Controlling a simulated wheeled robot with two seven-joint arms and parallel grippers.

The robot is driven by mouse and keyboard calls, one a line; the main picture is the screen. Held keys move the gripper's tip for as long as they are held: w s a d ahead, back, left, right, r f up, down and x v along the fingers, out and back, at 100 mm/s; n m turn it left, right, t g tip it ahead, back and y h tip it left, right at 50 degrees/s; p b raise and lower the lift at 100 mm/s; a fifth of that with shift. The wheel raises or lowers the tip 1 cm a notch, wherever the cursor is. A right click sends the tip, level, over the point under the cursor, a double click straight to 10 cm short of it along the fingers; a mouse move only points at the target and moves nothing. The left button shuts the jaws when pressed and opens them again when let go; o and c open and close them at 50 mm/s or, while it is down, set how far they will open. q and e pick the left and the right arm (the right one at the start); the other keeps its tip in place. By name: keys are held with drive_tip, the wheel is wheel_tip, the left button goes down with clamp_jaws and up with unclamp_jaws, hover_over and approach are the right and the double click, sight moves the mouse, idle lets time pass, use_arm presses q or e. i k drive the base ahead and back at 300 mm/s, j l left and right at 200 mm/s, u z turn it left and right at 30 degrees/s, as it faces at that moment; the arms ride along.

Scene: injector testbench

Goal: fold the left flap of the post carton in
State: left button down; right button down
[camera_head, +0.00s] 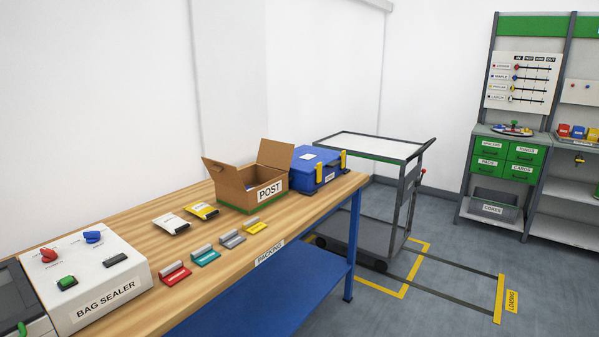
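The post carton (258,191) is a brown cardboard box with a POST label, standing on the packing table (187,256) toward its far right end. Its left flap (221,171) sticks up and leans outward to the left. Another flap (276,154) stands upright at the back right. The inside of the carton is only partly visible. Neither of my grippers shows in the head view.
A blue case (317,168) stands right behind the carton. Two small packets (171,224) and several coloured clips (206,256) lie in front. The bag sealer (88,272) is at the near left. A grey cart (369,148) stands beyond the table.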

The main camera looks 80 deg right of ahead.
sight(226, 174)
drive_tip(key=z, duration=2.05)
